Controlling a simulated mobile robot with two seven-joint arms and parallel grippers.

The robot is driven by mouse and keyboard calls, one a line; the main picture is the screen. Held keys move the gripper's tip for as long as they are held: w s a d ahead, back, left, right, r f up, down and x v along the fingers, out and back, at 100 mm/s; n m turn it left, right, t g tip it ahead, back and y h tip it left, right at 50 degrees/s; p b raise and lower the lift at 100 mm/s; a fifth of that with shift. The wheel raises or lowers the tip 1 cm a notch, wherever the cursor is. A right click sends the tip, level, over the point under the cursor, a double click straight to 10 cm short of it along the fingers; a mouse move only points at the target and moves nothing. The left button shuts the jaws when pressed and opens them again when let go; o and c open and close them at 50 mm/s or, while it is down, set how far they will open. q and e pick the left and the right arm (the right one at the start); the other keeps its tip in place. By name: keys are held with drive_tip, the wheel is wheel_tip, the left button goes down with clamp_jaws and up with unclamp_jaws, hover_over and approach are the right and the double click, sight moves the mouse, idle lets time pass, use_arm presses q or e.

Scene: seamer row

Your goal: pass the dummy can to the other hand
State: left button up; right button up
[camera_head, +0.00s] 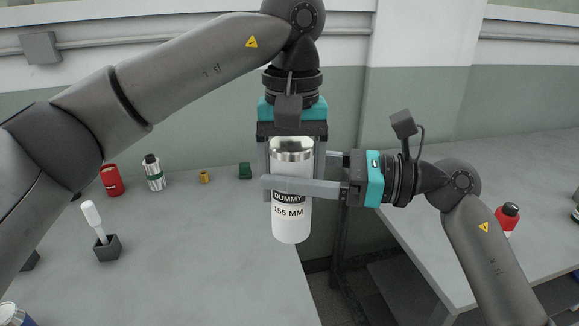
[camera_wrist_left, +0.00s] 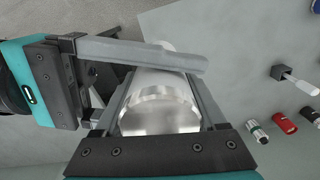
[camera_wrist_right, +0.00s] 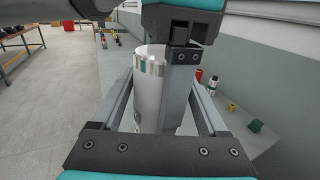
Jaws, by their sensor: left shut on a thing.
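The dummy can (camera_head: 291,226) is a white cylinder with a silver upper end and a label reading "DUMMY 155 MM". In the right wrist view the can (camera_wrist_right: 148,88) stands between these fingers, partly hidden by a left finger.
A right table (camera_head: 415,235) lies across a gap, with another red can (camera_head: 507,219).

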use_arm(q)
drive_tip(key=shift+w, duration=0.15)
use_arm(e)
drive_tip(key=shift+s+a, duration=0.1)
drive_tip(key=shift+s, duration=0.1)
drive_tip(key=c, duration=0.9)
use_arm(q)
drive_tip(key=o, duration=1.1)
use_arm(e)
drive_tip(key=shift+c, duration=0.4)
use_arm(q)
drive_tip(key=o, duration=0.4)
use_arm(e)
drive_tip(key=shift+w, duration=0.1)
use_arm(q)
drive_tip(key=shift+r, duration=0.1)
